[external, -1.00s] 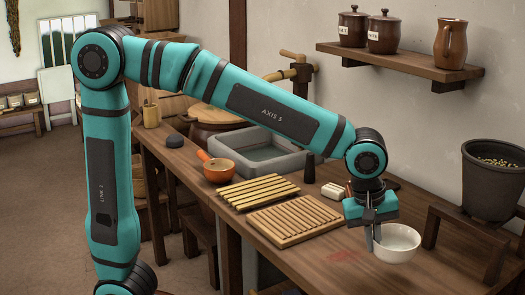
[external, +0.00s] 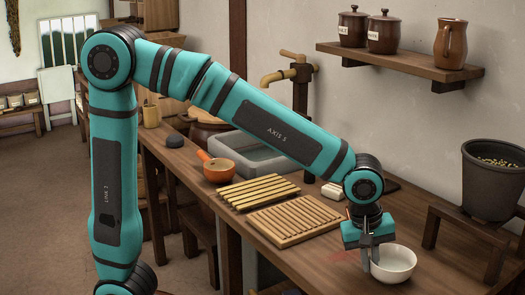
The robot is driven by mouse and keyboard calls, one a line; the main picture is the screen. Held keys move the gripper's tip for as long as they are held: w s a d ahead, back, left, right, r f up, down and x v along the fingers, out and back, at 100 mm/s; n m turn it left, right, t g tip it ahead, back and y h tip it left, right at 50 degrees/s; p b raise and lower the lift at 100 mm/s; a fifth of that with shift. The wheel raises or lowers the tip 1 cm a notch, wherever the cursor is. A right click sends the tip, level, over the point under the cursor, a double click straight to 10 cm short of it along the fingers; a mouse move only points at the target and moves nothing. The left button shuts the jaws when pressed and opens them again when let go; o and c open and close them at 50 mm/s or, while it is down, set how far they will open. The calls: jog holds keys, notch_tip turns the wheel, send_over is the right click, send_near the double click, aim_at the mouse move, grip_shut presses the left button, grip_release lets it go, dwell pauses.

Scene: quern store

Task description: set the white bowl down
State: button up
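The white bowl (external: 398,266) is upright at the front right of the wooden counter, low at its surface. Whether it touches the wood I cannot tell. My gripper (external: 371,258) points down at the bowl's left rim, with its fingers at the bowl's wall. The fingers appear close together on the rim, one seeming to pass outside the wall. The inner finger is partly hidden, so the grip itself is not fully clear.
A slatted wooden board (external: 294,221) and a yellow slatted rack (external: 258,191) lie left of the bowl. An orange pan (external: 219,171) and a stone sink (external: 262,151) are farther back. A dark pot (external: 492,182) stands on a wooden stand (external: 460,229) at right.

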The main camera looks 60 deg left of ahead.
jog(key=shift+o, duration=1.4)
jog(key=shift+r, duration=0.15)
notch_tip(320, 180, up, 12)
jog(key=s+a, duration=0.1)
jog(key=s, duration=0.1)
jog(key=shift+a, duration=0.15)
